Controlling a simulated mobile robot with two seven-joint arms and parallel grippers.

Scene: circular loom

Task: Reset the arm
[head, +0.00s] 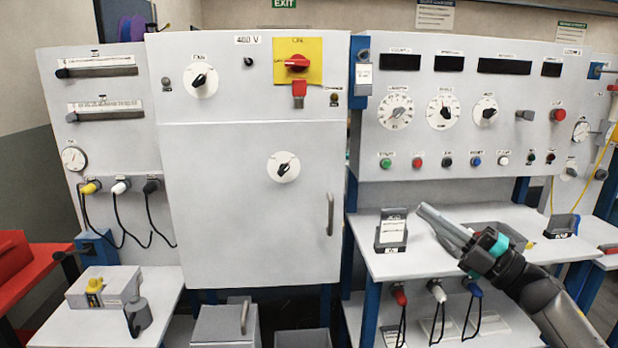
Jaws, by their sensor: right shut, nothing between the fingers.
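My right gripper (434,220) comes in from the lower right. Its fingers are closed together, hold nothing, and point up and left. It is over the white shelf (392,267) of the right-hand bench, just right of a small grey holder with a white label (392,232). From this view I cannot tell how far above the shelf it is. My left gripper is not in view.
A grey cabinet (240,220) with dials, a handle and a red switch on yellow (297,63) stands centre left. A control panel (455,110) rises behind my right arm. Plugs (437,291) hang below the shelf. A box with a yellow knob (105,288) sits lower left.

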